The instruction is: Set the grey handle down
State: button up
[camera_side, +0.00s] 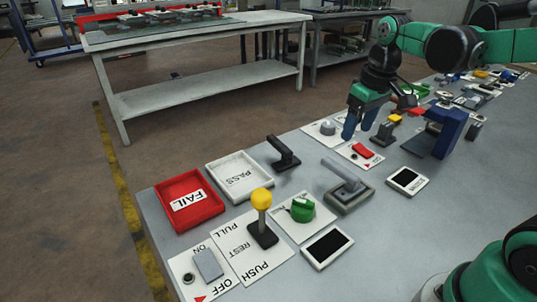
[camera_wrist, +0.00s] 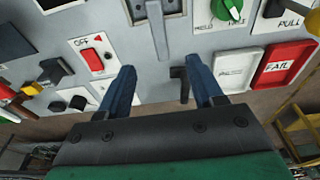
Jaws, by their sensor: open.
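The grey handle (camera_side: 343,171) is a light grey bar leaning at a slant from a square grey base (camera_side: 350,196) on the table. In the wrist view the grey handle (camera_wrist: 156,32) points down from its base at the top edge. My gripper (camera_side: 358,130) is open and empty, above the table beyond the handle in the side view. In the wrist view my gripper's (camera_wrist: 160,68) blue fingers are spread, and the handle's free end shows near the gap between their tips, apart from both.
A black handle (camera_side: 284,152) stands near the table edge. A red switch panel (camera_side: 361,154), a green knob (camera_side: 302,208), a yellow-topped lever (camera_side: 262,215), white PASS tray (camera_side: 238,193) and red FAIL tray (camera_side: 172,205) surround the spot. A blue block (camera_side: 447,132) stands right.

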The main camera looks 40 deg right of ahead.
jog(key=s+a+f+t, duration=0.1)
jog(key=s+a+t, duration=0.3)
jog(key=a, duration=0.3)
jog(key=shift+a+f+t, duration=0.15)
jog(key=shift+a+t, duration=0.25)
jog(key=shift+t, duration=0.3)
dwell(0.4)
